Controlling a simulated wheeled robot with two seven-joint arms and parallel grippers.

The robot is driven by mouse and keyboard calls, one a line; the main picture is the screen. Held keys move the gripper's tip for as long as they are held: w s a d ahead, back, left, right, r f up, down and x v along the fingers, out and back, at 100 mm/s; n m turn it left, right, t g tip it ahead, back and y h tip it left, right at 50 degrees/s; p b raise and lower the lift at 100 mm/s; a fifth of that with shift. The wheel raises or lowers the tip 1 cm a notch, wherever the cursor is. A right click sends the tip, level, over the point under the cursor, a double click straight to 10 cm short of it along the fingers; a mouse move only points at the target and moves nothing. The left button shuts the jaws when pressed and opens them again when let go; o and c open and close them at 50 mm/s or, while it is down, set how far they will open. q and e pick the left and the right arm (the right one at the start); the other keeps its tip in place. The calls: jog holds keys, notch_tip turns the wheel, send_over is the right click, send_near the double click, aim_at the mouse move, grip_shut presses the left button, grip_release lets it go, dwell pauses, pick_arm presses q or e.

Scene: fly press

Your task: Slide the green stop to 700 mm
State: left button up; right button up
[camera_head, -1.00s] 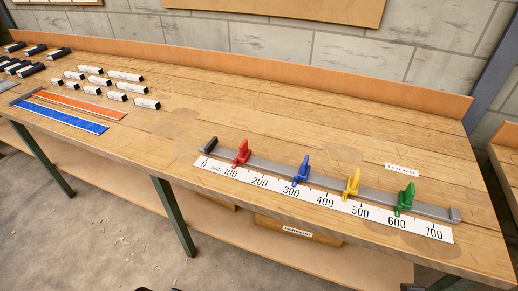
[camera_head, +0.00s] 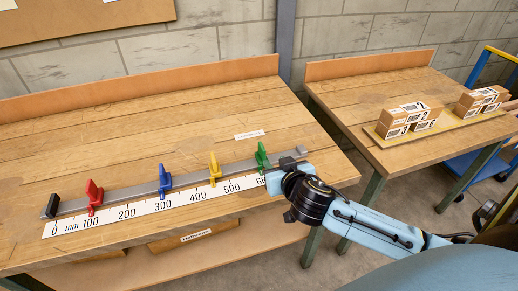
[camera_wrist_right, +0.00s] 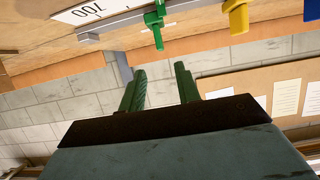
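The green stop (camera_head: 262,158) stands upright on the grey rail (camera_head: 140,193), near the 600 mark of the white scale (camera_head: 150,208). It is the rightmost of the coloured stops. My right gripper (camera_head: 284,168) is close to it on the right, over the rail's right end, and hides the 700 mark in the head view. In the right wrist view the green stop (camera_wrist_right: 154,28) hangs beyond the two fingers of my right gripper (camera_wrist_right: 160,76), which are apart with nothing between them. The 700 label (camera_wrist_right: 90,11) shows left of it there. My left gripper is not in view.
A yellow stop (camera_head: 214,170), a blue stop (camera_head: 164,183) and a red stop (camera_head: 93,195) stand left along the rail. A small label (camera_head: 249,134) lies behind it. A second bench (camera_head: 365,110) holds boxes (camera_head: 410,112). The bench behind the rail is mostly clear.

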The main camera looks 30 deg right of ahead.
aim_at(264, 152)
jog(key=b+x, duration=0.1)
jog(key=x, duration=1.2)
jog(key=shift+d+f+b, duration=0.1)
jog(key=shift+b, duration=0.25)
grip_shut()
